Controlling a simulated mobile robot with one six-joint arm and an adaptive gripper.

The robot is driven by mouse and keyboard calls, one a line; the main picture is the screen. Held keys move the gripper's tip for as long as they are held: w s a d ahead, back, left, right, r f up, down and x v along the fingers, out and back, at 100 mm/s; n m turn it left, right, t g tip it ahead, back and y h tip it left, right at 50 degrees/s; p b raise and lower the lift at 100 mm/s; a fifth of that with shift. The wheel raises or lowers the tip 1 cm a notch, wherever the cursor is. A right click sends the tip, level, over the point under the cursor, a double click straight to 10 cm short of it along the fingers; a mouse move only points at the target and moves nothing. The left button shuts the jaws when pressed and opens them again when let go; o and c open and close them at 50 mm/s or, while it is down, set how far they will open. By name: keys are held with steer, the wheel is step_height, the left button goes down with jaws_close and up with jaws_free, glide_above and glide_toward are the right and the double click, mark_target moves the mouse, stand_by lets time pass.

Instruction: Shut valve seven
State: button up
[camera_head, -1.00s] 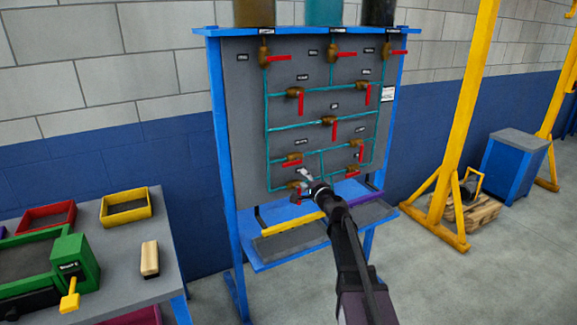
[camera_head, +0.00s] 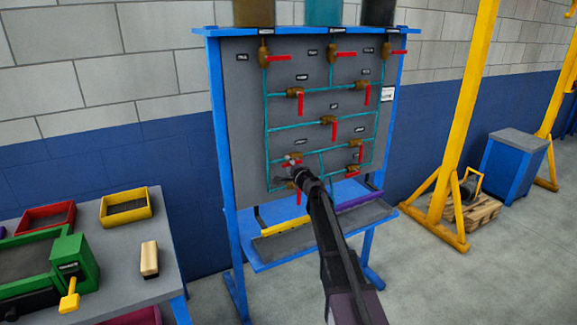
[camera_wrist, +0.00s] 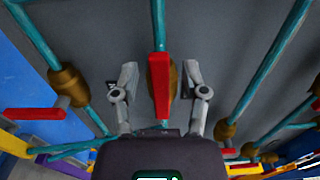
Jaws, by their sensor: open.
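A pipe panel (camera_head: 240,110) carries several brass valves with red handles. Their labels are too small to read, so I cannot tell which is valve seven. My gripper (camera_head: 286,169) is at the panel's lower left, in front of the valves there and partly hiding them. In the wrist view my gripper (camera_wrist: 160,75) is open, with one finger on each side of a brass valve (camera_wrist: 169,78) and its red handle (camera_wrist: 159,40). The handle lies lengthwise between the fingers, in line with them; I see no finger clamped on it.
Other valves flank the gripper in the wrist view, one at left (camera_wrist: 68,86) and one at right (camera_wrist: 224,130). Teal pipes run close by. Below the panel is a blue shelf (camera_head: 262,262). A grey table (camera_head: 120,265) stands at left, a yellow frame (camera_head: 463,110) at right.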

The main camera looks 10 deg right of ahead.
steer(key=shift+w, duration=0.15)
jaws_close()
steer(key=shift+d, duration=0.1)
steer(key=shift+d, duration=0.1)
